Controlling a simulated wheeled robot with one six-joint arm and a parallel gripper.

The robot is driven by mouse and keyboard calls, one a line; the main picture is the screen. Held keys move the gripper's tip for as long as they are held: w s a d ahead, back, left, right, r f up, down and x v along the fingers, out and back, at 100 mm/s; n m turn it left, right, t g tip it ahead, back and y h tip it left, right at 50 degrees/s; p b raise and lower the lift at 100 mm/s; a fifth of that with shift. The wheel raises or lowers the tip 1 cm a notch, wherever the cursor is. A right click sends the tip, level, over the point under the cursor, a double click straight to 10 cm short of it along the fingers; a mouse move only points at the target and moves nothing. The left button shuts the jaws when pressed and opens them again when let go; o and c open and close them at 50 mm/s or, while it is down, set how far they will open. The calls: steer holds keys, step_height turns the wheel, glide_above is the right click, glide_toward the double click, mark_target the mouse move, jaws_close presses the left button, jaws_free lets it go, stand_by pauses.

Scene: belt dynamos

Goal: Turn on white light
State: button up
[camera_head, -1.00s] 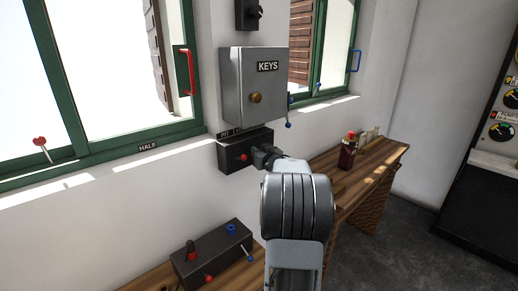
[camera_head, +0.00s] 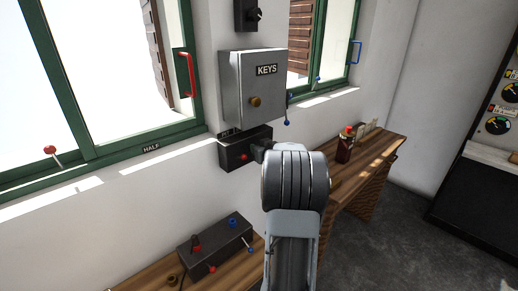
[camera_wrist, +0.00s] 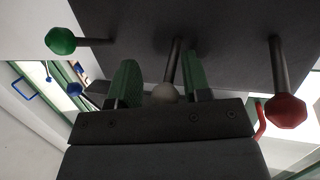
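The white-knobbed lever (camera_wrist: 165,92) shows in the wrist view, on a dark switch box (camera_wrist: 220,35) between a green-knobbed lever (camera_wrist: 62,41) and a red-knobbed lever (camera_wrist: 285,110). My gripper (camera_wrist: 160,85) is open, with one green-padded finger on each side of the white knob and visible gaps to it. In the head view the dark switch box (camera_head: 232,154) hangs on the wall below the grey KEYS cabinet (camera_head: 250,88). Its red knob (camera_head: 243,157) shows. My gripper (camera_head: 262,150) and arm hide its right part, including the white lever.
A second dark box (camera_head: 215,245) with red and blue controls stands on the wooden bench (camera_head: 150,279) below. A dark red bottle-like object (camera_head: 345,146) stands on the bench at right. Green-framed windows flank the cabinet. Grey floor (camera_head: 385,215) is open at right.

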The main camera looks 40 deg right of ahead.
steer(key=shift+o, duration=0.2)
steer(key=shift+a, duration=0.2)
steer(key=b+v, duration=0.1)
steer(key=v, duration=1.2)
steer(key=shift+s, duration=0.35)
steer(key=shift+r, duration=0.1)
steer(key=s+d+f+m+g+h, duration=0.2)
steer(key=s+d+f+g+h, duration=0.2)
steer(key=s+d+g, duration=0.1)
steer(key=s+a+f+m+g, duration=0.1)
steer(key=s+a+f+g, duration=0.1)
steer(key=a+g, duration=0.25)
steer(key=s+a+n+y, duration=0.2)
steer(key=a+n+y, duration=0.4)
steer(key=a, duration=2.8)
steer(key=g+y, duration=0.1)
steer(key=y, duration=0.1)
steer(key=shift+f+y, duration=0.15)
steer(key=shift+y, duration=0.25)
steer(key=shift+s+a, duration=0.1)
steer(key=shift+c, duration=0.2)
